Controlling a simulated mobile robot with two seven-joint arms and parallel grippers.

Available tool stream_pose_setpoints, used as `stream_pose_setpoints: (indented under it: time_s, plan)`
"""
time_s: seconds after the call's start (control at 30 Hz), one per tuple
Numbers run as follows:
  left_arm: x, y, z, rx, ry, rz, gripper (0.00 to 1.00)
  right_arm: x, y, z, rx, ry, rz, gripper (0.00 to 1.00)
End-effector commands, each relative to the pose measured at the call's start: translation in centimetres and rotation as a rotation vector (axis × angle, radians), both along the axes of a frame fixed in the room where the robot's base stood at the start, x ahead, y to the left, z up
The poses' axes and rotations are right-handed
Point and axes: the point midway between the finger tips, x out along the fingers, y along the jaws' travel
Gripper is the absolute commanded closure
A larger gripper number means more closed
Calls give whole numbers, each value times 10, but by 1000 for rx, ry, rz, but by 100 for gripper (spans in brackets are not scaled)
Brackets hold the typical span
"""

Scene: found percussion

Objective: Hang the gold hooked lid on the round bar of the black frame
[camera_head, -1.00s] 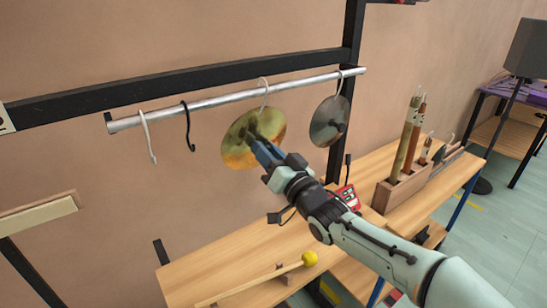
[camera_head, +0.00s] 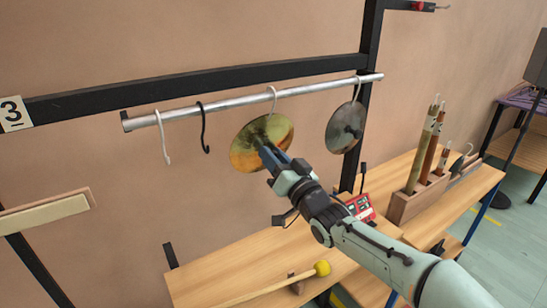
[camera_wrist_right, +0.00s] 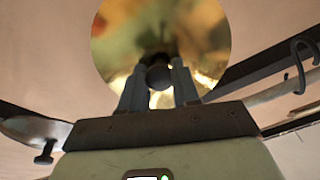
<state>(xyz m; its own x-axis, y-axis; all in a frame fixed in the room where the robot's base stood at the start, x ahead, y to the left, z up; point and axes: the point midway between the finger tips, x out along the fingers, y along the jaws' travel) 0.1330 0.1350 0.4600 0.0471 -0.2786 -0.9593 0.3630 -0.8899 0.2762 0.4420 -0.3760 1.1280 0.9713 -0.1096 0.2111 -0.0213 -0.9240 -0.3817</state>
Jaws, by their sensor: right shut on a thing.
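The gold lid (camera_head: 262,143) is a round, mottled disc with a pale hook (camera_head: 273,92) at its top. It hangs in line with the round silver bar (camera_head: 230,102) of the black frame (camera_head: 200,82). The hook's curve shows at the bar, its top above it; whether it bears on the bar I cannot tell. My right gripper (camera_head: 268,150) is shut on the dark knob at the lid's centre. In the right wrist view the knob (camera_wrist_right: 158,77) sits between both fingers, with the lid (camera_wrist_right: 125,35) behind it. My left gripper is not in view.
A grey lid (camera_head: 345,128) hangs on the bar to the right. A white hook (camera_head: 162,140) and a black hook (camera_head: 203,128) hang to the left. Below is a wooden bench (camera_head: 225,270) with a yellow-headed mallet (camera_head: 322,268). A wooden rack (camera_head: 405,205) holds tubes at the right.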

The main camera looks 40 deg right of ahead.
Motion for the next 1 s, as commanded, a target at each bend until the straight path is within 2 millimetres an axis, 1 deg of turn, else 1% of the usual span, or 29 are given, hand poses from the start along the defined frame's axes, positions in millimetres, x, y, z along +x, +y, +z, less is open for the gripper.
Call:
stream_pose_setpoints:
  time_s: [0.3,0.33,0.4,0.67,0.77,0.87,0.97,1.0]
  plan:
    - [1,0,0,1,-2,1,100,0,0,1,-1,-4,1,100]
    - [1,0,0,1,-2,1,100,0,0,1,0,-3,0,60]
    - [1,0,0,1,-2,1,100,0,0,1,0,-3,0,40]
    - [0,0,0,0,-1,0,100,0,0,-1,0,2,0,40]
    - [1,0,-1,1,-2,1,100,-3,0,-1,0,1,-1,40]
    - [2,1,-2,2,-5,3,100,-14,1,-3,0,1,-1,40]
    - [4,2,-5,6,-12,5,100,-33,3,-7,0,-1,-2,40]
    - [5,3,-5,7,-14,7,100,-42,4,-8,0,-2,-2,40]
